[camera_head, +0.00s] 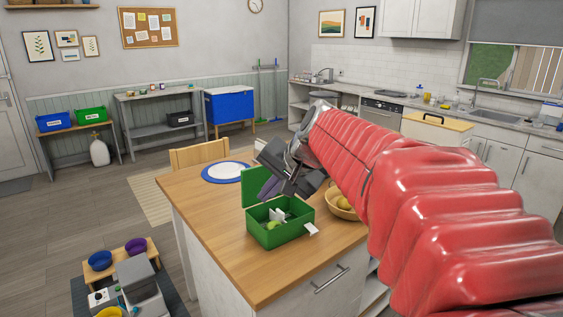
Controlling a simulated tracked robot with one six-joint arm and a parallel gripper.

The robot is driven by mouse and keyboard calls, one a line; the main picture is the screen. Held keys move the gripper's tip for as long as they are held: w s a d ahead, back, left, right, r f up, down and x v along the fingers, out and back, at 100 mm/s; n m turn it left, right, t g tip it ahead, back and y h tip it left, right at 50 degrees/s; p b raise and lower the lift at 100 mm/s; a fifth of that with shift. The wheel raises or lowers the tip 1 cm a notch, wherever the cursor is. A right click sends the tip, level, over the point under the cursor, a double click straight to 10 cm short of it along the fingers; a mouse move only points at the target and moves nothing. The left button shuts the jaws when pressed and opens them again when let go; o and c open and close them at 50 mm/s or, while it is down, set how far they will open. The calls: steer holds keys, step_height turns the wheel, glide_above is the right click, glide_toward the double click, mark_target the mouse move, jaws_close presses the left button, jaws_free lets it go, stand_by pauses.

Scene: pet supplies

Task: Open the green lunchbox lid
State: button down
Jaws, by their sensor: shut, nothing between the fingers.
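The green lunchbox (282,232) sits on the wooden island top. Its green lid (255,184) stands raised, roughly upright, at the back of the box. The open box shows a yellow-green item and some white and dark pieces inside. A white latch tab sticks out at its front right. My gripper (270,190) is shut and empty, above the back of the box just right of the lid and overlapping it in the picture. I cannot tell whether they touch. My red-sleeved arm comes in from the right.
A blue-rimmed white plate (227,172) lies behind the lunchbox at left. A wicker bowl (341,207) with yellow contents is to the right, partly hidden by my arm. A wooden chair (199,153) stands behind the island. The island top (206,217) is clear at front left.

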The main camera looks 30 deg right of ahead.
steer(key=s+a+f+n, duration=0.3)
steer(key=s+a+f, duration=0.1)
steer(key=s, duration=0.3)
steer(key=s+a+f+n+g+h, duration=0.1)
steer(key=s+a+f+n, duration=0.2)
steer(key=s, duration=0.5)
steer(key=s+a+f+n+g, duration=0.1)
steer(key=s+a+f+n, duration=0.3)
steer(key=s+f, duration=0.2)
steer(key=shift+s+a+f+h, duration=0.2)
steer(key=shift+s+a+h, duration=0.15)
steer(key=shift+s, duration=0.65)
steer(key=shift+a+n, duration=0.1)
steer(key=shift+n, duration=0.2)
